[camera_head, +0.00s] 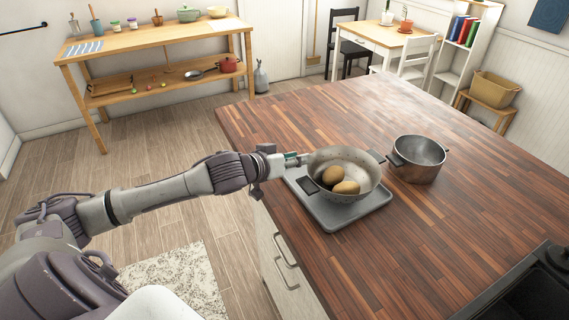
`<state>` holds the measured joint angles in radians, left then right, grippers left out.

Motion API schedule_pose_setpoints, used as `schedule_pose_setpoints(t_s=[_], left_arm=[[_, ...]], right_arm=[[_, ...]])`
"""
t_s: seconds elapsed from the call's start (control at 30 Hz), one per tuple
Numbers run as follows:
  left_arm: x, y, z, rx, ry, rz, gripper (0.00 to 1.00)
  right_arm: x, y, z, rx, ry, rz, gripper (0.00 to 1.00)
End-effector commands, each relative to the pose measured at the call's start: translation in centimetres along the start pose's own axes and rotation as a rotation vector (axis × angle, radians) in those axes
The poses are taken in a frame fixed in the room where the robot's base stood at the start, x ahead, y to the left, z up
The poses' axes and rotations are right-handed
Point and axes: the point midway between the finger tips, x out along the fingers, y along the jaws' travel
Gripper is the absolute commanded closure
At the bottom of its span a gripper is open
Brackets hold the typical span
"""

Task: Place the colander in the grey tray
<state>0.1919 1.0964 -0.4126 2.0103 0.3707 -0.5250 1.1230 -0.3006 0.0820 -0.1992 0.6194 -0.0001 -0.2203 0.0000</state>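The colander (325,164) is a pale metal bowl with small holes and two dark handles. Two brown potatoes (346,187) lie in it. It is upright over the grey tray (335,221), which lies flat on the wooden counter near its left edge. I cannot tell whether its base touches the tray. My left gripper (300,158) reaches in from the left and is at the colander's left rim. Its fingertips are small and partly hidden against the rim, so its grip is unclear. My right gripper is out of view.
A metal pot (418,160) with dark handles stands just right of the colander. A black appliance (535,290) fills the near right corner. The counter (480,215) is clear at the back and right. A wooden side table (150,45) stands far left.

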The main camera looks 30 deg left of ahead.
Motion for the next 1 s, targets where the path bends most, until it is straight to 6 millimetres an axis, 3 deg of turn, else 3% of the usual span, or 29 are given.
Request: schedule_pose_setpoints(t_s=[0.1, 0.33, 1.0], left_arm=[[-2.3, -0.1, 0.4, 0.005, -0.006, -0.002, 0.69], [-4.4, -0.1, 0.2, 0.001, -0.002, -0.002, 0.69], [-4.8, 0.0, 0.0, 0.001, -0.001, 0.0, 0.69]], right_arm=[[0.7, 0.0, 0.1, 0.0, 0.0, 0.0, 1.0], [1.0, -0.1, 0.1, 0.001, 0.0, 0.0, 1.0], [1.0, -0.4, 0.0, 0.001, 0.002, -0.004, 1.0]])
